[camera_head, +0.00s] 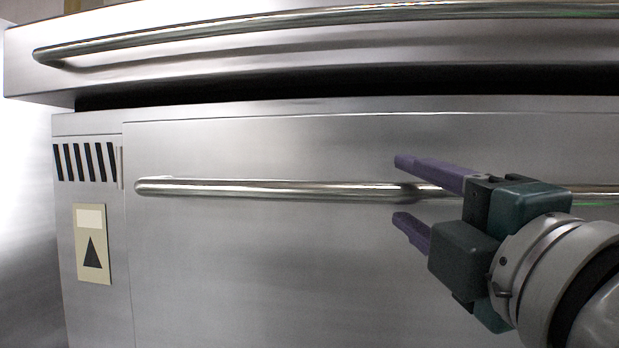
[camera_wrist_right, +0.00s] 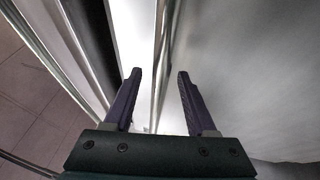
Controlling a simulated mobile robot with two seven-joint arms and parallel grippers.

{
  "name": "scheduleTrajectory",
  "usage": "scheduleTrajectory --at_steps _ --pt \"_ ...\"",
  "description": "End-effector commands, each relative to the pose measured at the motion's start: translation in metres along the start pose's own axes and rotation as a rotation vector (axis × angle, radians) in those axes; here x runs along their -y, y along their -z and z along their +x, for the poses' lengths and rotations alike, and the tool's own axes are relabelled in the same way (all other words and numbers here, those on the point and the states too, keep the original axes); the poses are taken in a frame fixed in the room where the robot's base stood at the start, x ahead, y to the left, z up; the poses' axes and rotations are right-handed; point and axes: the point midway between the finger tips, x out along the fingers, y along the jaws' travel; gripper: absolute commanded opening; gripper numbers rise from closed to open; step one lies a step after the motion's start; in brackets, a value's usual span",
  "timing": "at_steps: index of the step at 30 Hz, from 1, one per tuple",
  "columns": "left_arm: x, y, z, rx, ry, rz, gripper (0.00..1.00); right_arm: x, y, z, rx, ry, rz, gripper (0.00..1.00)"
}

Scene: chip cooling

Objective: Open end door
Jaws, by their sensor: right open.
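The end door (camera_head: 270,270) is a brushed-metal panel filling the lower part of the head view, and it looks closed. Its handle (camera_head: 260,188) is a long horizontal metal bar across the upper part of the panel. My right gripper (camera_head: 402,191) comes in from the right with its two purple fingers open, one above and one below the line of the bar. In the right wrist view the bar (camera_wrist_right: 159,70) runs between the open fingers (camera_wrist_right: 158,75). I cannot tell whether the fingers touch it. My left gripper is not in view.
A protruding upper metal section with its own long bar (camera_head: 330,27) overhangs the door, with a dark gap below it. Left of the door is a narrow panel with black stripes (camera_head: 86,161) and a warning label (camera_head: 93,244). Tiled floor (camera_wrist_right: 35,100) shows in the wrist view.

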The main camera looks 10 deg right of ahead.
Motion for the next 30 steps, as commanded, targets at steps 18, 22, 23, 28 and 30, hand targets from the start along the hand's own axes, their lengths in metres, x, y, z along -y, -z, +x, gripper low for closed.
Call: scheduleTrajectory --at_steps 18,22,23,28,30 --pt "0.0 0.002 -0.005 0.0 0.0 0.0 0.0 0.001 0.0 0.02 0.0 0.001 0.001 0.45" --pt "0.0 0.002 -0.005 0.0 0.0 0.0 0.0 0.001 0.0 0.02 0.0 0.001 0.001 0.3" --pt "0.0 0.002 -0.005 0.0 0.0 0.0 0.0 0.001 0.0 0.02 0.0 0.001 0.001 0.27" --pt "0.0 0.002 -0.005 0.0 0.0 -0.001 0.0 0.001 0.0 0.02 0.0 0.001 0.001 0.07" --pt "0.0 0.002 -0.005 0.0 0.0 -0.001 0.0 0.001 0.0 0.02 0.0 0.001 0.001 0.0"
